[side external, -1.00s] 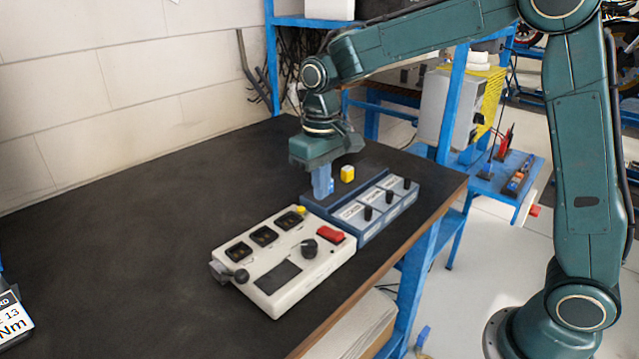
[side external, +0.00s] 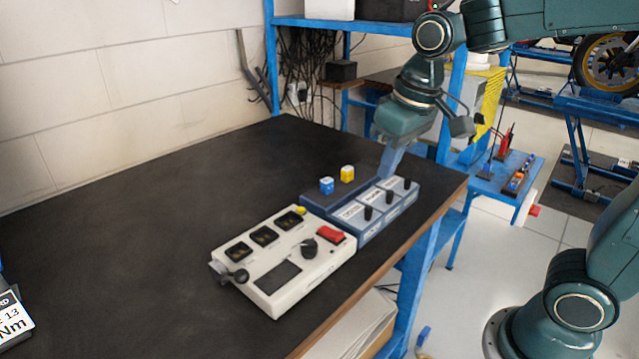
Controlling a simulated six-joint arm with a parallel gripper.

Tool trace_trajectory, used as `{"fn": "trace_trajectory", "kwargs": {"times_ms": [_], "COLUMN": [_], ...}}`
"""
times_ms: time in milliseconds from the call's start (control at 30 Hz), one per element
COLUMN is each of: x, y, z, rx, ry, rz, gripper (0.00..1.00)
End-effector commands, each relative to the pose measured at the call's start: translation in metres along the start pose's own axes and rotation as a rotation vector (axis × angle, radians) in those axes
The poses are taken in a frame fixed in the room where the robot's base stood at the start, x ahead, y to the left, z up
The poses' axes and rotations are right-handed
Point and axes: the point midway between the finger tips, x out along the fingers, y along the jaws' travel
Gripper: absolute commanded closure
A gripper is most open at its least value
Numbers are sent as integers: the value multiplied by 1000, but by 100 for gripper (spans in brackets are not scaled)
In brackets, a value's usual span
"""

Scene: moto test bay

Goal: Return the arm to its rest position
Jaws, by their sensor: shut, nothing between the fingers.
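My gripper (side external: 386,172) is shut and empty. Its blue fingers point down and tilt to the left, above the back edge of the blue module box (side external: 372,235) on the dark bench. A gap to the box cannot be judged exactly.
A white control box (side external: 285,290) with a red switch and black knobs stands in front of the blue box. A blue shelf frame (side external: 275,60) rises behind the bench (side external: 130,240). The bench's left side is largely clear. A blue side table (side external: 515,195) is at right.

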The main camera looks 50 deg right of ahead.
Motion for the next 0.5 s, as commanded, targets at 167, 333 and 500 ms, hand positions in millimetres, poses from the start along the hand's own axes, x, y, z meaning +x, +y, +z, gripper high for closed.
{"fn": "trace_trajectory", "kwargs": {"times_ms": [167, 333, 500], "x": [-15, -23, -26], "y": [6, 11, 15], "z": [31, 61, 89], "rx": [0, 0, -2], "ry": [67, 124, 182], "rz": [1, 3, 7], "gripper": [100, 100, 100]}}
